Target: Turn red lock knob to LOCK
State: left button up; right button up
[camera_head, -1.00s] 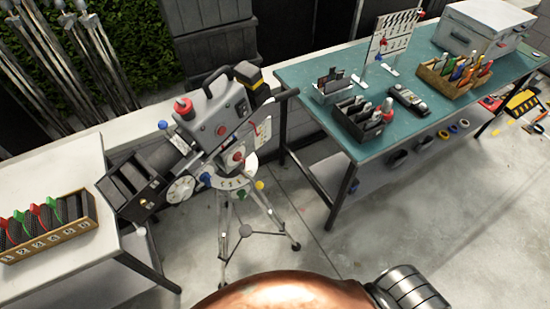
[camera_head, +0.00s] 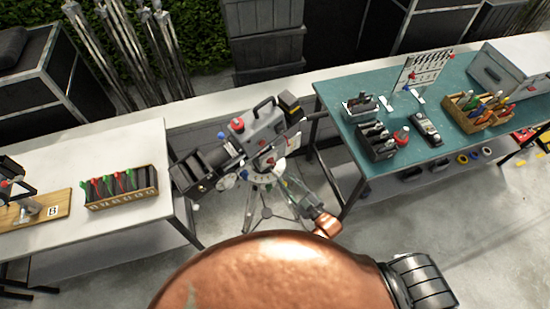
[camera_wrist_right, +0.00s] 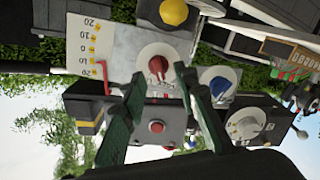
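The red lock knob (camera_wrist_right: 158,66) sits on a round white dial in the right wrist view, with small lettering below it that I cannot read. In the head view the knob (camera_head: 270,161) is a small red spot on the side of the tripod-mounted camera (camera_head: 266,126). My right gripper (camera_wrist_right: 160,74) is open, its two green fingers on either side of the knob in the picture. I cannot tell whether they touch it. My left gripper is not in view.
A yellow knob (camera_wrist_right: 173,12), a blue knob (camera_wrist_right: 219,87) and a red button (camera_wrist_right: 157,127) surround the dial. A white table (camera_head: 120,228) stands left and a green-topped table (camera_head: 345,97) right. The tripod legs (camera_head: 250,213) stand between them.

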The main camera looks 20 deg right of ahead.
aim_at(274, 165)
jog(key=shift+w+a+r+y, duration=0.15)
jog(key=shift+w+a+r, duration=0.1)
jog(key=shift+r, duration=0.25)
jog(key=shift+w+a+r+y, duration=0.15)
jog(key=shift+w+r, duration=0.05)
jog(key=shift+r, duration=0.25)
jog(key=p+x, duration=0.1)
jog(key=x, duration=0.6)
jog(key=shift+w+d, duration=0.1)
jog(key=shift+c, duration=0.7)
grip_shut()
